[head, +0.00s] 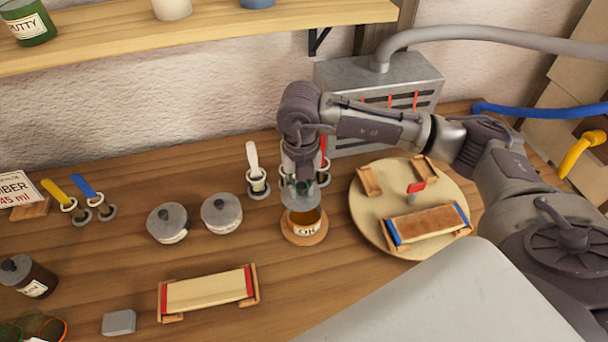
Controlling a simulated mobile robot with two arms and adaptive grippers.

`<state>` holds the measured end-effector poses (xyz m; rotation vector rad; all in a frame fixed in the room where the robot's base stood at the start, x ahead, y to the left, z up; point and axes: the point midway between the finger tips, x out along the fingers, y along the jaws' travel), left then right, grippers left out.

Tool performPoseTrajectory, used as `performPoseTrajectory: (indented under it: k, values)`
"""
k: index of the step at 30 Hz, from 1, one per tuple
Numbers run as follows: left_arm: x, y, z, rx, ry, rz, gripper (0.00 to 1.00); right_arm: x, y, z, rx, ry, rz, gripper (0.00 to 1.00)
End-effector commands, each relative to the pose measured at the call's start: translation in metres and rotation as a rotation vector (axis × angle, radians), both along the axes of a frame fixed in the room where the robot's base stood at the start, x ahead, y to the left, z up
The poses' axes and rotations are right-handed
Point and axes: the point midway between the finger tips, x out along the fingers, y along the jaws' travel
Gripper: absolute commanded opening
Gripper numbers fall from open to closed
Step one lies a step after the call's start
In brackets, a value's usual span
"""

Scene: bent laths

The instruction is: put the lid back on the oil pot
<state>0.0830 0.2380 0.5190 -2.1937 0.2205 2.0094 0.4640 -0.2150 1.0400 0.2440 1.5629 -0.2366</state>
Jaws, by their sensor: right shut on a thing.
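The oil pot (306,230), labelled "OIL", stands upright on a round orange-brown coaster (290,236) near the middle of the bench. Its top is open in front and amber oil shows inside. My right gripper (298,182) reaches down from above, directly over the back of the pot. It is shut on a grey lid (301,200), which is partly hidden by the fingers. The lid appears above the pot's mouth; I cannot tell whether it touches the rim. My left gripper is not in view.
Two lidded grey pots (221,213) (168,223) stand left of the oil pot. Brushes in holders (257,182) stand close behind. A round board (437,190) with a lath on a form lies right. Another lath form (208,291) lies in front. A shelf (200,35) hangs above.

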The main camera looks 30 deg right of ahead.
Motion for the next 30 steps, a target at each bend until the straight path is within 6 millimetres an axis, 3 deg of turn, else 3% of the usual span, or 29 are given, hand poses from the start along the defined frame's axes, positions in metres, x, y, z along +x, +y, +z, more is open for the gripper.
performPoseTrajectory:
  k: [3, 10, 20, 30]
  values:
    - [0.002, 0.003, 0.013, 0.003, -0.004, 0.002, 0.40, 0.002, -0.005, 0.001, -0.008, 0.002, -0.313, 0.00]
    - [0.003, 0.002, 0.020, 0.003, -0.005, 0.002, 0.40, 0.004, -0.009, -0.004, -0.015, -0.001, -0.665, 0.00]
    - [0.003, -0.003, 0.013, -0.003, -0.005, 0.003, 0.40, 0.004, -0.010, -0.016, -0.017, -0.002, -0.721, 0.00]
    - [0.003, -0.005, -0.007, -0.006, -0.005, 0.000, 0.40, 0.004, -0.010, -0.047, -0.017, -0.001, -0.719, 0.00]
